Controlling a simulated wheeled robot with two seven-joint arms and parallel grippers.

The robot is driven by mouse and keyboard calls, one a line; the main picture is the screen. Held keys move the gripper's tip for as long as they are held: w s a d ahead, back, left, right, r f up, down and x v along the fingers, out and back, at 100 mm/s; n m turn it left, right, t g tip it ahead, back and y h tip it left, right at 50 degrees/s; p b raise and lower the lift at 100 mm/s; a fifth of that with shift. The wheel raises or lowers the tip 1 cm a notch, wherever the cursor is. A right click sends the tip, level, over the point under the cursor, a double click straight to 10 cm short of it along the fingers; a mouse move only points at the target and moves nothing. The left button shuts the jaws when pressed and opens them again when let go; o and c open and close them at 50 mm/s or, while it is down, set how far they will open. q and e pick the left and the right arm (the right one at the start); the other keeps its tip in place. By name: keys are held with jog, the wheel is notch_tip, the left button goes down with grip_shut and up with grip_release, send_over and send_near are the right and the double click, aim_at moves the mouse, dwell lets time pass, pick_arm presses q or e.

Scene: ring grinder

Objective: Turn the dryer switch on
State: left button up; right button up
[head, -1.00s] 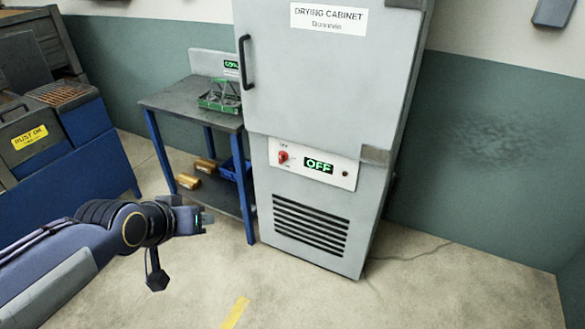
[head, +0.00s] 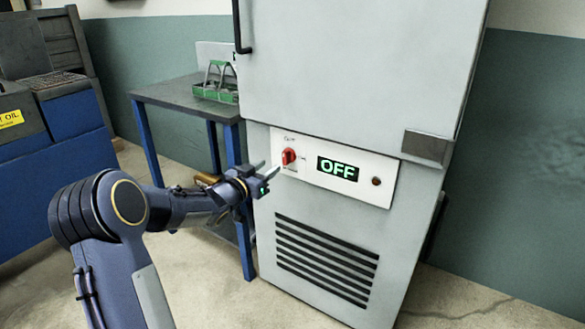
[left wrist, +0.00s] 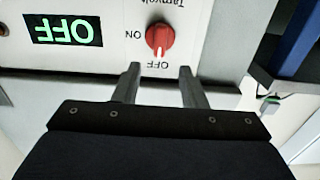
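The dryer switch is a red rotary knob (head: 288,156) on the white control panel (head: 311,181) of the grey drying cabinet. The display (head: 337,168) beside it reads OFF in green. In the left wrist view the knob (left wrist: 160,38) appears upside down, with its white mark toward the OFF label. My left gripper (head: 267,170) is just left of and below the knob in the head view. In the left wrist view its two fingers (left wrist: 157,75) are apart and empty, pointing at the knob without enclosing it. My right gripper is not seen.
A blue-legged table (head: 185,97) stands left of the cabinet with a green rack (head: 215,90) on it. A vent grille (head: 325,262) lies below the panel. A dark indicator (head: 376,181) sits right of the display. Floor to the right is clear.

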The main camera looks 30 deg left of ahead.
aim_at(284, 155)
pick_arm(q)
jog(key=w, duration=0.7)
jog(key=shift+w+d+r+b, duration=0.1)
jog(key=shift+w+d+b, duration=0.2)
jog(key=shift+b, duration=0.1)
grip_shut()
